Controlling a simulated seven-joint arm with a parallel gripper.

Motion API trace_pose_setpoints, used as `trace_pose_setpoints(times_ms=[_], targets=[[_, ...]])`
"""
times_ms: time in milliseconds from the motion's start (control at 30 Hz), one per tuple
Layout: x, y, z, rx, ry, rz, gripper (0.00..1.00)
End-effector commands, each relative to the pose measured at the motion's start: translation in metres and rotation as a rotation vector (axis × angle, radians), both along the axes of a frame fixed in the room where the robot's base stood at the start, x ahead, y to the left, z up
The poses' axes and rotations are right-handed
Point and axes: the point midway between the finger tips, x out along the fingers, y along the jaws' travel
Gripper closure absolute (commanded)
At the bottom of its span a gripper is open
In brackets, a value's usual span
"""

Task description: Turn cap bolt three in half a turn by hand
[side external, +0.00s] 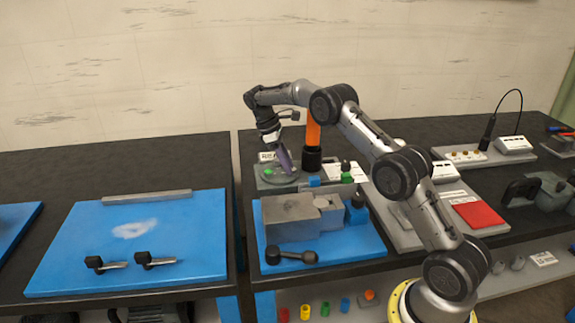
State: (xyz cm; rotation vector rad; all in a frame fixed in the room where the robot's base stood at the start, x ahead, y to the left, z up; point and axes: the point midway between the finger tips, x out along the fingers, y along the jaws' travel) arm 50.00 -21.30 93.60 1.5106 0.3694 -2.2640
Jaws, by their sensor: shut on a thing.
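My gripper (284,160) points down at the back of the middle bench, over a round grey fixture (277,175) with a green spot on it. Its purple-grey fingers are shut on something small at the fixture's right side. I take this to be a cap bolt, but it is too small and too hidden by the fingers to make out. Which bolt it is cannot be told, and the other cap bolts cannot be picked out at this size.
An orange post (313,130) on a black base stands close right of my gripper. A grey block (290,218) sits on a blue mat (345,247) in front, with a black-handled tool (292,256). The blue board (190,235) at left is mostly clear.

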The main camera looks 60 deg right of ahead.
Motion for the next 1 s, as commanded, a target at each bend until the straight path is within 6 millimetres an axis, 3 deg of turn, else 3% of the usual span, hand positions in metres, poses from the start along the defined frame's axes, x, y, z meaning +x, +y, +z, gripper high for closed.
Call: trace_pose_setpoints(times_ms=[600, 1000], targets=[[0.003, -0.009, 0.006, 0.0, -0.009, -0.585, 1.0], [0.002, -0.013, 0.007, 0.0, -0.01, -0.877, 1.0]])
